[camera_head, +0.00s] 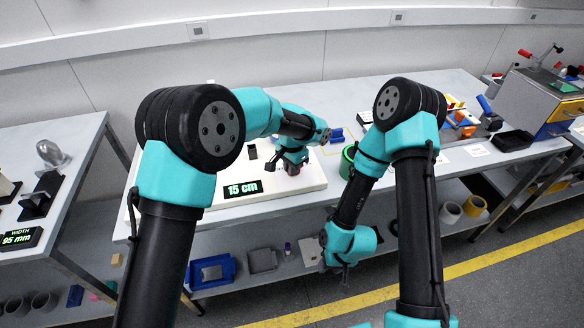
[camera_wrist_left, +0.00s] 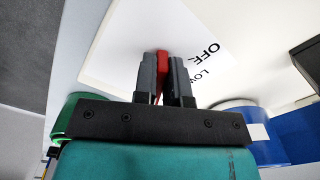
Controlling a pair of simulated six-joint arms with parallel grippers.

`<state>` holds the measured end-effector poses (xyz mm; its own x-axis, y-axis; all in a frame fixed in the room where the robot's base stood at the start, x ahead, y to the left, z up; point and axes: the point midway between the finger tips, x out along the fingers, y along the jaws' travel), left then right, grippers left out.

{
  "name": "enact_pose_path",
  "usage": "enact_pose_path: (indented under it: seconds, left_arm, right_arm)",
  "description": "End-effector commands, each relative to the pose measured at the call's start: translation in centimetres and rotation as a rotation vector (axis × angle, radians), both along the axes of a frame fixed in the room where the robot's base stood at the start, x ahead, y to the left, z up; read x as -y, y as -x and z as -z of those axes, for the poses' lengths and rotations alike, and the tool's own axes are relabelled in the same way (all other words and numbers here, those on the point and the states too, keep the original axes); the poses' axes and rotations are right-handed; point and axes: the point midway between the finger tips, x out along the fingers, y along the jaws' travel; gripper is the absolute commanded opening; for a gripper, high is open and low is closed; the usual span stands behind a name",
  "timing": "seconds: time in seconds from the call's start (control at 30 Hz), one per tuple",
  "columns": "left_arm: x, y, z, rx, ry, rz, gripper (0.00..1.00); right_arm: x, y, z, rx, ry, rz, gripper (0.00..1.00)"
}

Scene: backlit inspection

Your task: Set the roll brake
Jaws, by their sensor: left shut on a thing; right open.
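My left gripper (camera_head: 292,168) is low over the right part of the white panel on the middle table. In the left wrist view its two grey fingers (camera_wrist_left: 163,80) are shut on a narrow red lever (camera_wrist_left: 161,63), which I take to be the brake lever. The lever's lower part is mostly hidden between the fingers. A white plate (camera_wrist_left: 120,55) behind it carries the printed words OFF and LOW, partly cut off by the fingers' side. My right gripper (camera_head: 344,268) hangs in front of the table's front edge, open and empty.
A display reading 15 cm (camera_head: 243,189) stands at the panel's front. A green-rimmed roll (camera_head: 348,157) is right of my left gripper. A machine (camera_head: 540,98) stands at the far right.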

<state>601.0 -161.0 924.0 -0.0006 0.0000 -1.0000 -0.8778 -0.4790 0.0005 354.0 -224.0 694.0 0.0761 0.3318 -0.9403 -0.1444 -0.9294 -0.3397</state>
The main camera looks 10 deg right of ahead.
Motion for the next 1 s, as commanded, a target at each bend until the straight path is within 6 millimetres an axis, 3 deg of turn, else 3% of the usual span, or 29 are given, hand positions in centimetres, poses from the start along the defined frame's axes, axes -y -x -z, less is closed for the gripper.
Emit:
enact_pose_path:
  seconds: [0.17, 0.2, 0.47, 0.77, 1.0]
  left_arm:
    - [0.0, 0.0, -0.1, 0.002, 0.0, 0.002, 0.0]
    - [0.0, 0.0, -0.1, 0.002, 0.0, 0.002, 0.14]
    - [0.0, 0.0, 0.0, 0.001, 0.0, 0.001, 0.37]
    - [0.0, 0.0, -0.2, 0.001, 0.0, 0.0, 0.37]
    - [0.0, -0.1, -2.5, 0.003, 0.002, 0.0, 0.37]
  right_arm:
    - [0.0, 0.0, 0.0, 0.0, 0.0, 0.0, 0.44]
    - [0.0, 0.0, 0.0, 0.0, 0.0, 0.0, 0.44]
    - [0.0, 0.0, 0.0, 0.0, 0.0, 0.0, 0.44]
    - [0.0, 0.0, 0.0, 0.0, 0.0, 0.0, 0.44]
    - [0.0, 0.0, 0.0, 0.0, 0.0, 0.0, 0.44]
